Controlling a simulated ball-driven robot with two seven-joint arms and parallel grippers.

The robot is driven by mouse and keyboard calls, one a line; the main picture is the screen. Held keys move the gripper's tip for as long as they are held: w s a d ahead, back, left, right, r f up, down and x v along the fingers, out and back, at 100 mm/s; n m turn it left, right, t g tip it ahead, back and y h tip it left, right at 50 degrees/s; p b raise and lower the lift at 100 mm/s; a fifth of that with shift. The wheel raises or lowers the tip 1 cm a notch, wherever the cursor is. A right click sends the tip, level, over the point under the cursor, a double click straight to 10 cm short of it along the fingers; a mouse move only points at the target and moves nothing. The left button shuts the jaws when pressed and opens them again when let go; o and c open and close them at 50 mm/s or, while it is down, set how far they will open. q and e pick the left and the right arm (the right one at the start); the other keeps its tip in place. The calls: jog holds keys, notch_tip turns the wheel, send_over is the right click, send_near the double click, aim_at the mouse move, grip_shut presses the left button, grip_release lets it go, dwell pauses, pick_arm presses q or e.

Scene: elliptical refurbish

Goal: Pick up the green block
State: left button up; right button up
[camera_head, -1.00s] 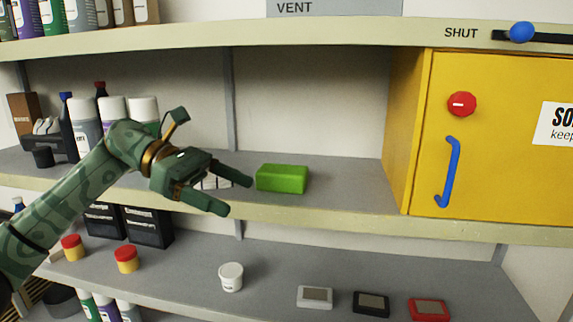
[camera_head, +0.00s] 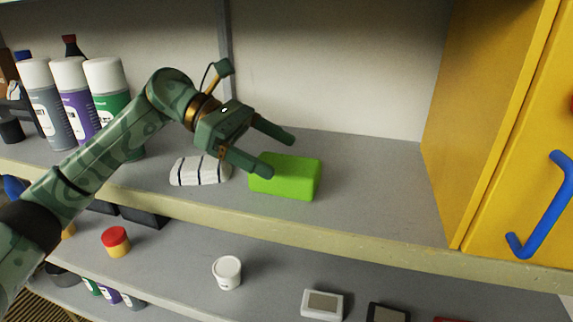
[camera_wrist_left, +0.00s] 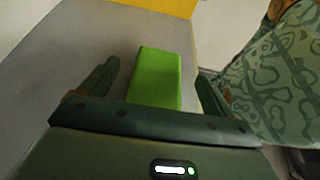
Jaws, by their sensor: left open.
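The green block (camera_head: 286,178) lies on the upper grey shelf near its front edge. My left gripper (camera_head: 283,155) is open and empty, just behind and above the block's left part in the head view; the near finger overlaps the block's top left corner. In the left wrist view the block (camera_wrist_left: 158,78) shows ahead of the gripper's palm, between the two open fingers (camera_wrist_left: 155,85), with a gap on each side. Its near end is hidden by the gripper body. My right gripper is not in view.
A striped white item (camera_head: 199,171) lies left of the block. Spray cans (camera_head: 75,100) stand at the left. A yellow cabinet (camera_head: 485,130) with a blue handle (camera_head: 543,205) is at the right. A white jar (camera_head: 227,271) stands on the lower shelf. Shelf right of the block is clear.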

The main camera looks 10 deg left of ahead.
aim_at(297, 165)
pick_arm(q)
jog(key=p+x, duration=0.1)
jog(key=x, duration=0.1)
jog(key=shift+d+f, duration=0.1)
jog(key=shift+d, duration=0.25)
jog(key=shift+w+d+f, duration=0.1)
jog(key=shift+d+f, duration=0.15)
jog(key=shift+d, duration=0.05)
jog(key=c, duration=1.1)
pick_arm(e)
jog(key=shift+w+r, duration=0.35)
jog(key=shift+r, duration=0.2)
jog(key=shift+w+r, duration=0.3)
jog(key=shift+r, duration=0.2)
